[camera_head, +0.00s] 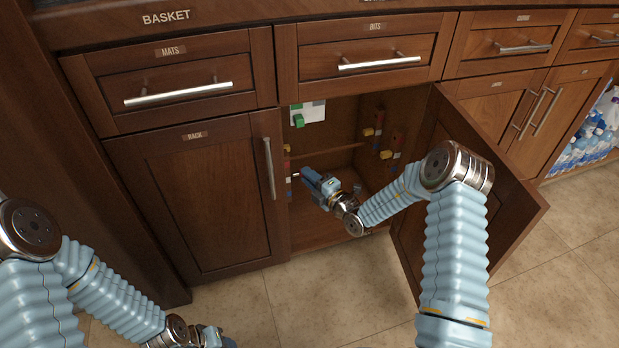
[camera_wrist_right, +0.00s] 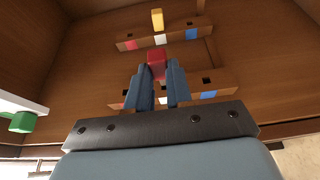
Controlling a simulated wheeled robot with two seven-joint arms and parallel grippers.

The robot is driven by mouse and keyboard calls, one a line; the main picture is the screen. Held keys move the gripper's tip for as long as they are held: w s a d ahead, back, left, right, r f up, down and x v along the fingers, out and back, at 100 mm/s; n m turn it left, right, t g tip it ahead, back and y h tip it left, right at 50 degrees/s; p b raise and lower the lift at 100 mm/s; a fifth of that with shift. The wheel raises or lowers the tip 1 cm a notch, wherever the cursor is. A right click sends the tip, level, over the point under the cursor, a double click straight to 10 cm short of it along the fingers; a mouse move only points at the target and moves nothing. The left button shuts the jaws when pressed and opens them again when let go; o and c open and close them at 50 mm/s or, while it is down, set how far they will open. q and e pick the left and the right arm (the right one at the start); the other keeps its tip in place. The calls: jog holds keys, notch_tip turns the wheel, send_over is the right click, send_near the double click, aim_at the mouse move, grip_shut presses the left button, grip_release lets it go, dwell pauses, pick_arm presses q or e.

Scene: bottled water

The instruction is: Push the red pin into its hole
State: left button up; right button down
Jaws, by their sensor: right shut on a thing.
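The red pin (camera_wrist_right: 157,64) shows in the right wrist view, held between the blue fingertips of my right gripper (camera_wrist_right: 158,76). In the head view my right gripper (camera_head: 306,176) is inside the open cabinet, by its left side wall. Ahead of it is a lower wooden strip (camera_wrist_right: 180,92) with dark holes and colour patches, one reddish at its left and one blue at its right. My fingers hide part of this strip, and I cannot tell whether the pin touches it. My left gripper (camera_head: 213,338) is at the bottom edge, mostly cut off.
An upper strip (camera_wrist_right: 185,36) has pink, white and blue patches and a yellow pin (camera_wrist_right: 157,18). A white panel (camera_head: 309,112) with green blocks hangs at the back. More strips with yellow pins (camera_head: 386,154) line the right wall. The open door (camera_head: 470,210) stands right of my arm.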

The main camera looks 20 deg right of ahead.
dwell(0.3)
jog(key=shift+a, duration=0.6)
jog(key=shift+d+p, duration=0.35)
dwell(0.7)
jog(key=shift+p, duration=0.5)
dwell(1.0)
jog(key=shift+a, duration=1.2)
jog(key=c, duration=0.9)
grip_release()
jog(key=shift+c, duration=0.2)
